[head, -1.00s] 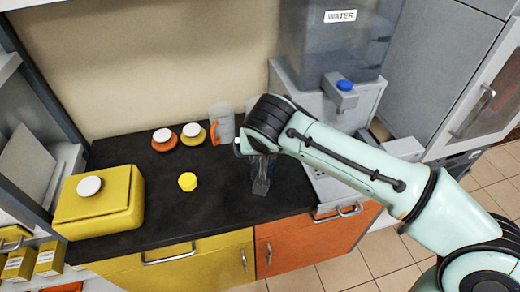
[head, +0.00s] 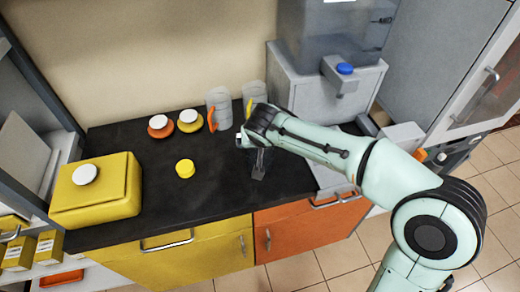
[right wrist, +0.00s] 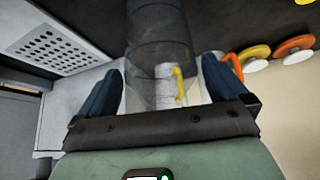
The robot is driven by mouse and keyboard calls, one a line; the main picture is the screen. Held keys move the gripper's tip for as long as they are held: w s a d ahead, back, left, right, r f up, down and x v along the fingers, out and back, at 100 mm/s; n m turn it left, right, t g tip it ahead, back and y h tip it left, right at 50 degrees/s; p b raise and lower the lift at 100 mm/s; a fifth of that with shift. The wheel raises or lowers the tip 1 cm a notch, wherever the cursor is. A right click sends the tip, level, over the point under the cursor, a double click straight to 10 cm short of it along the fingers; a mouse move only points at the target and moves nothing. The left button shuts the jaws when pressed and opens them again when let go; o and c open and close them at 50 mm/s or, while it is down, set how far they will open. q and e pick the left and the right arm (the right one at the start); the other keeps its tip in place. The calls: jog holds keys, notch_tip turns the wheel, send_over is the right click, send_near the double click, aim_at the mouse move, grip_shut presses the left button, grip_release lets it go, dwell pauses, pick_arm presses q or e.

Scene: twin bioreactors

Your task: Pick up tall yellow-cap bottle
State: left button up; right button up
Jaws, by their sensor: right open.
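A yellow cap (head: 185,168) shows on the black counter, left of my right gripper (head: 258,168); no bottle body can be made out under it. In the right wrist view a clear, greyish cylindrical vessel (right wrist: 157,30) lies between and beyond the two dark fingers of my right gripper (right wrist: 160,68). Its cap is not visible, and I cannot tell whether the fingers touch it. My right gripper is open, low over the counter, partly hidden by its wrist in the head view. My left gripper is not in view.
Clear jugs with an orange handle (head: 219,108) and a yellow handle (head: 252,96) stand at the back wall. Two white-capped jars, orange (head: 158,131) and yellow (head: 188,126), stand beside them. A yellow container (head: 95,205) is left; a water dispenser (head: 330,88) is right.

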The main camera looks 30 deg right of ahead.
jog(key=shift+w+d+f, duration=0.15)
jog(key=shift+w+f, duration=0.2)
jog(key=shift+f, duration=0.2)
jog(key=shift+r, duration=0.1)
jog(key=c, duration=1.4)
